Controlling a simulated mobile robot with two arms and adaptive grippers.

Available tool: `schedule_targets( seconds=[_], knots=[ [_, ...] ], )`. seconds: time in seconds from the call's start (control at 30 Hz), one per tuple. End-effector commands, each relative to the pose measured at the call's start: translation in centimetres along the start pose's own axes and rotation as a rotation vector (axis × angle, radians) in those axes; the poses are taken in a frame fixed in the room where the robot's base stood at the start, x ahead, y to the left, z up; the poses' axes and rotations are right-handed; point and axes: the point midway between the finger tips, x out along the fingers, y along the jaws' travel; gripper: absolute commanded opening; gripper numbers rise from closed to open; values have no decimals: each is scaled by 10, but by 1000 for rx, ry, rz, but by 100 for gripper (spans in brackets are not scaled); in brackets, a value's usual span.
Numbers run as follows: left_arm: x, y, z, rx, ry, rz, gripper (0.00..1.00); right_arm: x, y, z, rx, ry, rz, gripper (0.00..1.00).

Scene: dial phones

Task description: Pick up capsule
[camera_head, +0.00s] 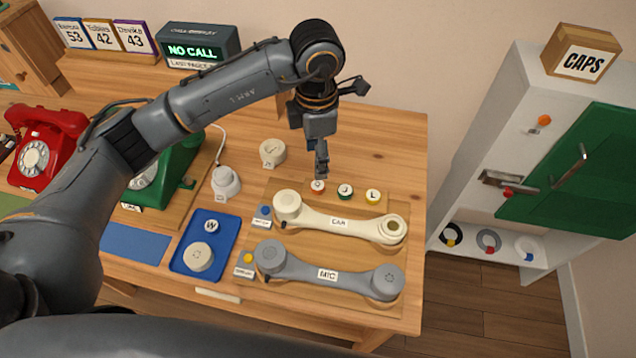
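No object is labelled capsule. Small round pieces that might be one are a beige perforated disc (198,257) and a white piece marked W (212,227) in the blue tray (178,262), and a labelled cream disc (272,152) on the table. My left gripper (321,170) points down just above and behind a row of small lettered caps (345,191). Its fingers look narrow from this side, and whether they are apart is unclear. I see nothing held in it. My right gripper is out of view.
A cream handset (340,222) and a grey handset (330,275) lie on the wooden board. A red phone (38,150) and a green phone (165,178) stand left, partly behind my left arm. A white cabinet (480,150) with a green door (580,175) stands right.

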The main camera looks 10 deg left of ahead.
Motion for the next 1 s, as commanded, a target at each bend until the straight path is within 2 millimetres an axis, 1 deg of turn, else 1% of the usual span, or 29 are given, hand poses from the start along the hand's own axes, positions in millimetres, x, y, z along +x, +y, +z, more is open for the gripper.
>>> schedule_targets(
  seconds=[0.03, 0.1, 0.2, 0.37, 0.53, 0.63, 0.77, 0.97, 1.0],
  knots=[
    [9, -1, -1, 1, 2, -4, 58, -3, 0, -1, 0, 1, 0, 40],
    [20, -1, 0, 0, 1, -3, 58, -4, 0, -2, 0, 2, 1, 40],
    [31, 0, 0, 0, -1, -2, 58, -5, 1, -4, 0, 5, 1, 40],
    [40, -1, 0, 1, -1, -4, 58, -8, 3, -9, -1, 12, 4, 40],
    [65, -2, 1, 1, 1, -6, 58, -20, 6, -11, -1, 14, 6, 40],
    [79, -1, 1, 0, -1, -5, 58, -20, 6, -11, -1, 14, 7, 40],
    [87, -1, 2, 2, -3, -2, 58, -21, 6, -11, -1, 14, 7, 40],
    [88, -1, 2, 2, -3, -1, 58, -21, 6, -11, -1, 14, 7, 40],
    [88, -1, 2, 2, -3, -1, 50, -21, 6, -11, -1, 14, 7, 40]
  ],
)
